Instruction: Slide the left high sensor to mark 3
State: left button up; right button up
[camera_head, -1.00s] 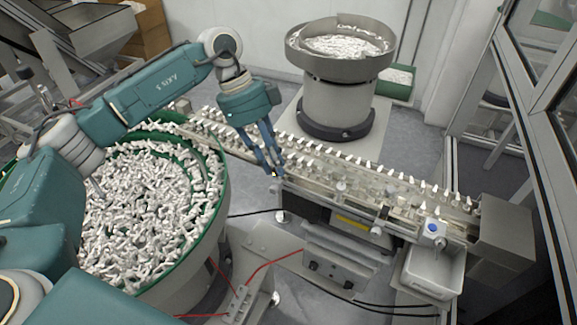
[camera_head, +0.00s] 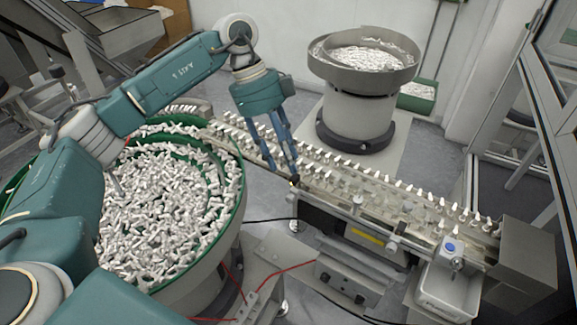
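My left gripper (camera_head: 291,181) reaches down from the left arm. Its blue fingers come to the front rail (camera_head: 340,212) of the linear track, near that rail's left end. A small dark part with an orange tint shows at the fingertips. The fingers mostly cover it, so I cannot tell whether it is the left high sensor or whether the fingers grip it. Small knobs and brackets (camera_head: 358,200) stand along the rail to the right. The numbered marks are too small to read. My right gripper is not in view.
The track (camera_head: 420,205) carries rows of white caps. A large green-rimmed bowl (camera_head: 240,205) full of white parts stands at left, a grey bowl feeder (camera_head: 360,100) behind. A white bin (camera_head: 447,290) and a blue-topped device (camera_head: 450,248) are at the right end.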

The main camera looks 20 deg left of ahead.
pick_arm(q)
jog(key=v, duration=0.8)
jog(key=shift+a+r, duration=0.2)
jog(key=shift+a, duration=0.05)
